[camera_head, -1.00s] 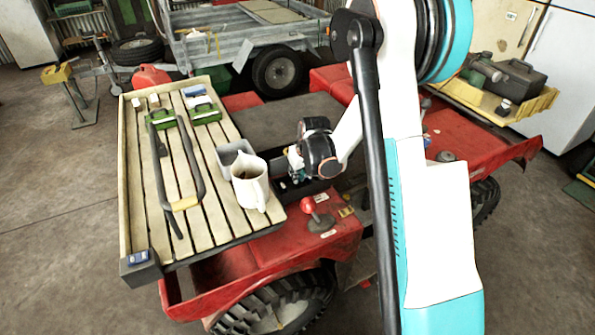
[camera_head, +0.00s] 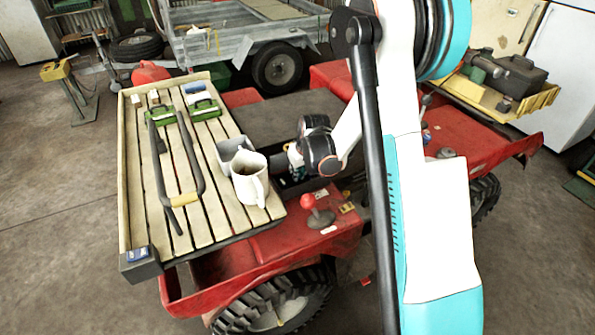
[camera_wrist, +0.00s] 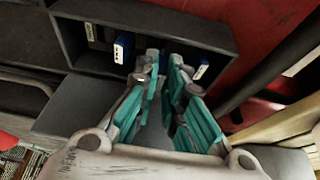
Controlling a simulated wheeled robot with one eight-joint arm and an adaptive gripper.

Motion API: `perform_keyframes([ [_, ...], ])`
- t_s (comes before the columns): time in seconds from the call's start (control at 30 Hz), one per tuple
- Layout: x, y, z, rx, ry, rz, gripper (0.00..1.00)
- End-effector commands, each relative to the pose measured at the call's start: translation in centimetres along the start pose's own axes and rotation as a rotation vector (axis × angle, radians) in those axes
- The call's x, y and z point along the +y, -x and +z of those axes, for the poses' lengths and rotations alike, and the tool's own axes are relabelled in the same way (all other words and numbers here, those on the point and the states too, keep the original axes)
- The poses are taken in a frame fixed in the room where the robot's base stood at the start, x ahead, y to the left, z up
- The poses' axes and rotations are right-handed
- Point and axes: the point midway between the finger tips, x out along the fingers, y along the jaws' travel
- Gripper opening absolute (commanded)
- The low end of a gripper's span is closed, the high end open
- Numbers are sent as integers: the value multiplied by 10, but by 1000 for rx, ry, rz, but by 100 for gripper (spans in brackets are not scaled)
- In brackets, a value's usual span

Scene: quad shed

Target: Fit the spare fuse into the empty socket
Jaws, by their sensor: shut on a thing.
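A dark open fuse box (camera_wrist: 228,38) lies ahead of my gripper in the wrist view. A blue fuse (camera_wrist: 122,47) stands in it left of my fingertips, and another blue fuse (camera_wrist: 201,68) stands to the right. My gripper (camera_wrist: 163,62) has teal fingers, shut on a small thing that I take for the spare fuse. The fingers hide most of it. The fingertips are at the box's opening; the empty socket cannot be made out, and I cannot tell whether the held thing touches it. In the head view my gripper (camera_head: 294,162) is over the dark box (camera_head: 296,191), partly hidden by my wrist.
A slatted wooden rack (camera_head: 222,222) stands left of the box, carrying a white jug (camera_head: 247,181), a grey container (camera_head: 228,156) and a bent dark handle (camera_head: 159,178). A red-knobbed lever (camera_head: 308,202) rises close in front. The red quad body (camera_head: 262,258) surrounds the box.

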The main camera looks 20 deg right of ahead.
Motion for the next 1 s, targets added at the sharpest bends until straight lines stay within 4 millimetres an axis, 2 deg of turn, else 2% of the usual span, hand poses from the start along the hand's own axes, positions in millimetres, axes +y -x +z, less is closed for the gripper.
perform_keyframes([
  [1.0, 0, -23, 9, 0, 0, 0, 0],
])
